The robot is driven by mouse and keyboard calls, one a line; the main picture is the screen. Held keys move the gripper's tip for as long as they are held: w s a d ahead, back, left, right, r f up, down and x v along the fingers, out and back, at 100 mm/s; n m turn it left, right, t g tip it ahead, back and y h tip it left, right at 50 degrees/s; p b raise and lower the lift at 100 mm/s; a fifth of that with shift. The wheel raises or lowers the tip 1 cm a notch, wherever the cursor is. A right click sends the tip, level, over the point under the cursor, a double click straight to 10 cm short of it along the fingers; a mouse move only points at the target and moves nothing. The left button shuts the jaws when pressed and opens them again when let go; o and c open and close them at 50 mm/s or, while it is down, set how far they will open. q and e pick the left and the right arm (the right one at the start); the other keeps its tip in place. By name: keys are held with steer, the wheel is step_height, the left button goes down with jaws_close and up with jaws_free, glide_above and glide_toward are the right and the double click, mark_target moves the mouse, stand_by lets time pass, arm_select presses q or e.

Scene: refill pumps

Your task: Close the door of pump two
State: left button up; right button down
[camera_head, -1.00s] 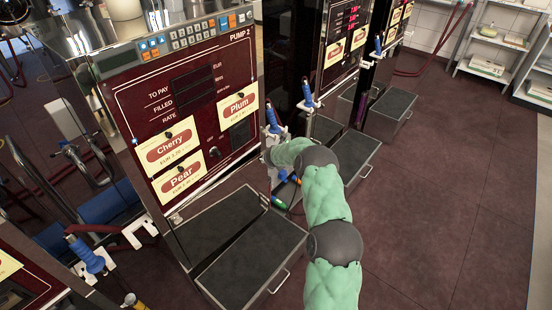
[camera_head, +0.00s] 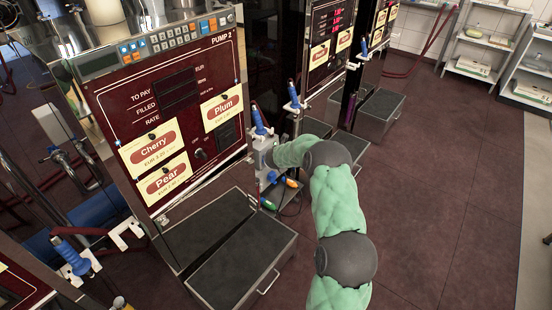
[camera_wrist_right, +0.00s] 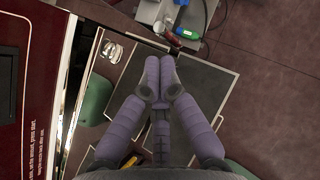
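Pump two has a maroon front panel (camera_head: 165,100) in a chrome frame, marked "PUMP 2", with Cherry, Pear and Plum labels. I cannot tell whether this door stands ajar. Its text edge also shows at the left of the right wrist view (camera_wrist_right: 18,90). My right arm reaches in from the lower right, and its wrist end is beside the panel's lower right edge. My right gripper (camera_wrist_right: 160,90) has its purple-grey fingers together, with nothing seen between them, above the grey drawer (camera_wrist_right: 208,85). My left gripper is not in view.
The grey drawer with a handle (camera_head: 245,265) juts out below the panel. A blue-handled nozzle (camera_head: 259,122) stands near my right wrist. Another blue nozzle (camera_head: 72,255) is at the lower left. More pumps stand behind. Floor on the right is clear up to white shelves (camera_head: 485,45).

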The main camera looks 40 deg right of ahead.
steer(key=w+a+f+m+t+y+b, duration=0.1)
steer(key=w+a+f+m+t+y, duration=0.25)
steer(key=a+m, duration=0.75)
steer(key=w+a+f+m+t+y+b, duration=0.15)
steer(key=a+f+m+y, duration=0.35)
steer(key=m, duration=0.9)
steer(key=s+d+f+m+h, duration=0.1)
steer(key=s+d+m+h, duration=0.3)
steer(key=m, duration=0.6)
steer(key=d+f+m+t+h+b, duration=0.1)
steer(key=d+m+h, duration=0.1)
steer(key=m+h, duration=0.6)
steer(key=s+d+f+m+h, duration=0.1)
steer(key=s+d+m+h, duration=0.2)
steer(key=m, duration=0.9)
steer(key=w+d+b, duration=0.5)
steer(key=w, duration=0.7)
steer(key=shift+d+b, duration=0.35)
steer(key=shift+b, duration=0.05)
